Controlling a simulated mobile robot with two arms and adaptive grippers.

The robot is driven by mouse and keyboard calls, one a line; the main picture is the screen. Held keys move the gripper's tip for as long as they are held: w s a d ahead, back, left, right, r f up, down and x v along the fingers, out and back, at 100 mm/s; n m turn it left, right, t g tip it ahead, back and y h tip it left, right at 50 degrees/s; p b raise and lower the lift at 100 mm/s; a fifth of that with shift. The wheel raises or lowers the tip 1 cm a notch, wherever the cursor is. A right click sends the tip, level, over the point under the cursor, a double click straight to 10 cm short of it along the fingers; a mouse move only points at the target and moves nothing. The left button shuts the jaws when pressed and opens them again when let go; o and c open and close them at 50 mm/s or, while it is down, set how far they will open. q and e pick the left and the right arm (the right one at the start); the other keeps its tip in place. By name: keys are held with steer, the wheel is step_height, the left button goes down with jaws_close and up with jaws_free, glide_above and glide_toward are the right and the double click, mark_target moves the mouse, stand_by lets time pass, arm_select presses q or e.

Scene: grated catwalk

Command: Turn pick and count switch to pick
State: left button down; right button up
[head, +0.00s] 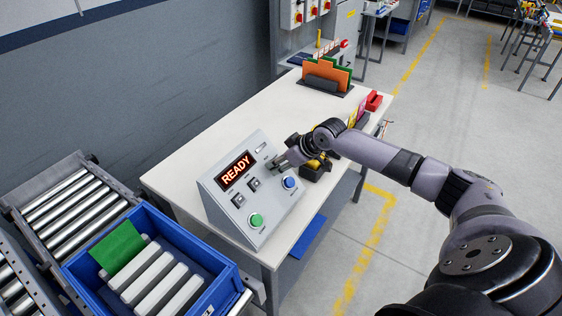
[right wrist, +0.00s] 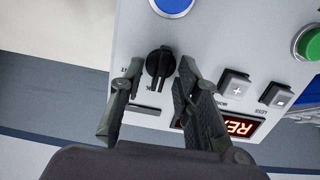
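The grey control box (head: 224,200) stands on the white workbench, its lit display (head: 235,172) reading READY. The black rotary switch (right wrist: 160,62) shows in the right wrist view, with partly hidden lettering beside it. My right gripper (right wrist: 160,66) is open, with one finger on each side of the knob; the right finger is very near it, and I cannot tell whether it touches. In the head view my right gripper (head: 279,161) is at the box's upper right and hides the switch. My left gripper is out of view.
A blue button (head: 289,182), a green button (head: 256,220) and two small square keys are on the panel. A blue crate (head: 213,276) with pale bars stands beside a roller conveyor (head: 66,207) at left.

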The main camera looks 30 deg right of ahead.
steer(key=v, duration=1.2)
